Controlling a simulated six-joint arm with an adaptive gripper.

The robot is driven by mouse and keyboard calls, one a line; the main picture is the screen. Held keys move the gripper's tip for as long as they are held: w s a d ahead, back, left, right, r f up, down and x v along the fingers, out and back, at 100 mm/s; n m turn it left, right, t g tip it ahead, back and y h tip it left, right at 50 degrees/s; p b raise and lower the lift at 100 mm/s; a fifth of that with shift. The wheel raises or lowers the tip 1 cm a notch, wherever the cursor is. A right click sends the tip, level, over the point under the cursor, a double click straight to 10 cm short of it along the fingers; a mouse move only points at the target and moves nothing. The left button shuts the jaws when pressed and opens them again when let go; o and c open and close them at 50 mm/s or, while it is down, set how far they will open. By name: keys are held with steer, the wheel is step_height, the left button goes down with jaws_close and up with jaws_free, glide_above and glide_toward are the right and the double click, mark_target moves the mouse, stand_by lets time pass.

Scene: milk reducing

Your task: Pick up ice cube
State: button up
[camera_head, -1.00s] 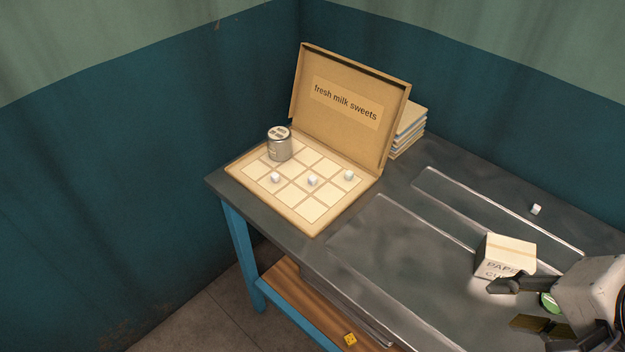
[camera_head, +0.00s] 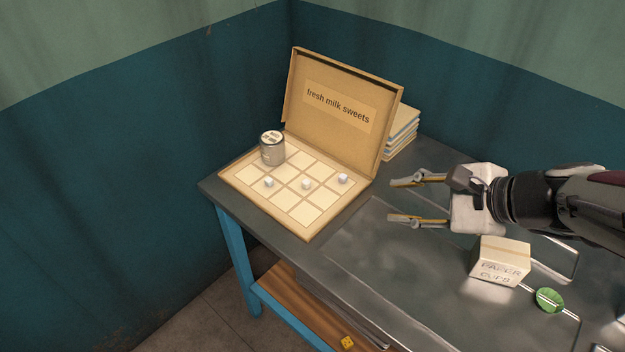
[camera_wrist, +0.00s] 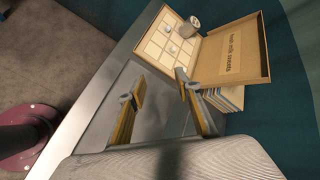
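A paper cups box (camera_head: 500,262) and a green round thing (camera_head: 549,300) are on the metal table (camera_head: 390,290) at right. Books (camera_head: 402,135) are stacked behind the box lid. A yellow die (camera_head: 347,342) lies on the lower shelf.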

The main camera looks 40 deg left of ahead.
steer(key=w+a+f+m+y, duration=0.1)
steer(key=w+a+f+m, duration=0.15)
steer(key=a, duration=0.35)
steer(key=w+a+f+m+y, duration=0.1)
steer(key=w+a+f+m, duration=0.1)
steer(key=a+f+m, duration=0.3)
steer(key=m+y, duration=0.1)
steer(key=m, duration=0.2)
glide_toward(308, 182)
steer(key=shift+s+a+f+t, duration=0.3)
steer(key=shift+a+f+t, duration=0.1)
steer(key=shift+a, duration=0.15)
steer(key=shift+a, duration=0.1)
steer(key=shift+x, duration=1.2)
steer(key=shift+a+f, duration=0.1)
steer(key=shift+x, duration=2.45)
